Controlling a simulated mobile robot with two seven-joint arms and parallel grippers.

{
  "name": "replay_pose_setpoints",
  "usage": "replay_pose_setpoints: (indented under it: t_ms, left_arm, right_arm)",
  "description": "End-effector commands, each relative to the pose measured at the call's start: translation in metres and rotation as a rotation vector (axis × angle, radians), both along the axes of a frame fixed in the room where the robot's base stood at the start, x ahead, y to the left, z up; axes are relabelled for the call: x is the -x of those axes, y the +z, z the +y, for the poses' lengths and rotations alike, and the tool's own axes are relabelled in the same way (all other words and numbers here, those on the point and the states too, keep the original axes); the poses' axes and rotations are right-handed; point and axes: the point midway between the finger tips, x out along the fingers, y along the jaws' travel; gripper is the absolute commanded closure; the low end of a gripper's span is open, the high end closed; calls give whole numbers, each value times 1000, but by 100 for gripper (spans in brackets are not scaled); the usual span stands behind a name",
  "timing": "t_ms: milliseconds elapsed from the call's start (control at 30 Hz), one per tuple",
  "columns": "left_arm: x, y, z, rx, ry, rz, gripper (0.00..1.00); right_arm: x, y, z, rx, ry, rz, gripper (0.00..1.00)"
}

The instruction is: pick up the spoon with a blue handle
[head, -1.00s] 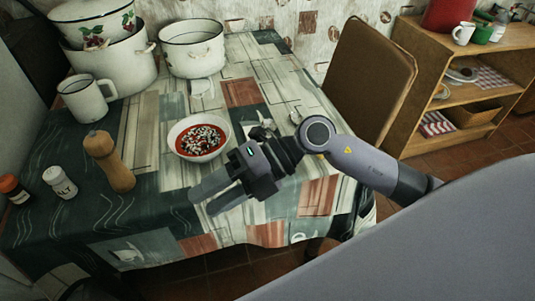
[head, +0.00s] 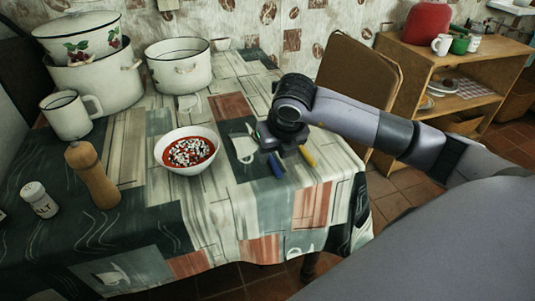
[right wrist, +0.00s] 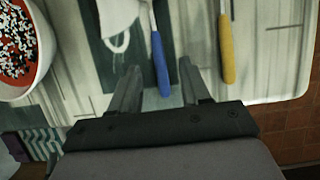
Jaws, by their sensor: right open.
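The spoon with a blue handle (right wrist: 160,65) lies on the table; in the right wrist view its handle runs between the two fingers of my right gripper (right wrist: 159,68). The fingers are apart, one on each side of the handle, and open. I cannot tell how far they are above the cloth. In the head view the blue handle shows just below my right gripper (head: 274,140), which points down; the rest of the spoon is hidden there. My left gripper is not in view.
A yellow-handled utensil (right wrist: 227,50) lies close to the right of the blue handle. A white bowl (head: 187,165) of red food stands to the left. A pepper mill (head: 93,178), salt shaker (head: 39,200), mug (head: 68,117) and enamel pots (head: 180,72) stand further left and back.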

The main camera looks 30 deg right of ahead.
Motion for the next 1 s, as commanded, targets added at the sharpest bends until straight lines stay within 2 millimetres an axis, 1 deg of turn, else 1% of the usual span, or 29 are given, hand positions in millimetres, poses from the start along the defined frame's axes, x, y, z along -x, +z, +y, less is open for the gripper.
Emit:
replay_pose_setpoints:
  t_ms: [33, 100, 200, 700, 767, 800, 833, 867, 1000]
  left_arm:
    - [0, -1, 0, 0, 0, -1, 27]
    - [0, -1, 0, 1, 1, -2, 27]
    - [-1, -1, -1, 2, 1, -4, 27]
    - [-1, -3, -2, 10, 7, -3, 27]
    - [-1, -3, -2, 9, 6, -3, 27]
    - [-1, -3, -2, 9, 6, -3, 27]
    - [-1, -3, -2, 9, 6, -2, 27]
    - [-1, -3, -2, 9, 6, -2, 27]
    - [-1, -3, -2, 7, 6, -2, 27]
  right_arm:
    - [-2, -9, -1, -2, 0, 4, 53]
    - [-6, -16, -1, -2, -1, 2, 53]
    - [-8, -22, -2, -1, 0, 1, 53]
    - [-9, -24, -2, -2, 2, -1, 53]
    - [-9, -23, -2, -2, 2, -1, 73]
    - [-9, -23, -2, -3, 2, 0, 86]
    - [-9, -23, -2, -3, 2, 0, 96]
    - [-9, -23, -2, -3, 2, 0, 100]
    - [-9, -23, -2, -2, 2, -1, 100]
